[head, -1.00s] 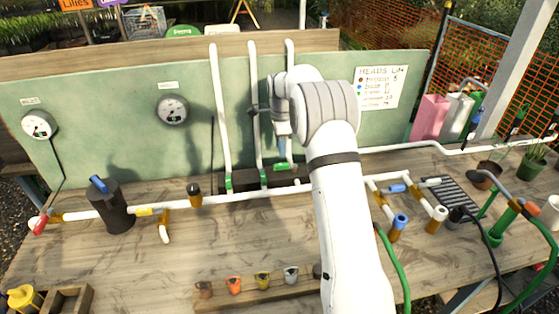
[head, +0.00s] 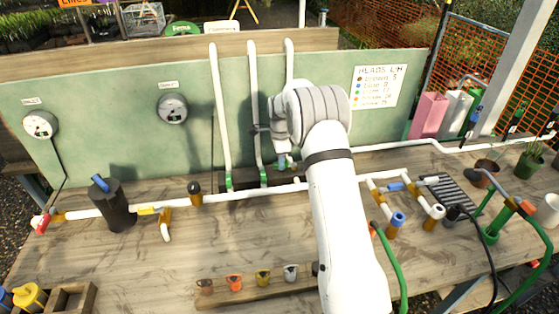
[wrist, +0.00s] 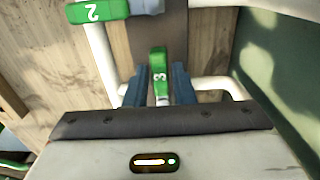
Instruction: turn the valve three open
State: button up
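The valve three handle, a green lever marked 3 (wrist: 159,75), sits between the two blue-grey fingers of my gripper (wrist: 159,88) in the wrist view. The handle lies crosswise to the neighbouring green handle marked 2 (wrist: 98,11). In the head view my gripper (head: 284,163) is low at the foot of the right-hand standing white pipe (head: 290,55). My arm and fingers hide most of valve three there.
Two more standing white pipes (head: 219,110) with green valves rise left of my gripper, close to the green back board (head: 110,120). A long white pipe (head: 245,195) crosses the bench in front. Two dial gauges (head: 172,109) hang on the board. Small coloured pots (head: 234,283) stand at the bench front.

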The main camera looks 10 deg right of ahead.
grip_shut()
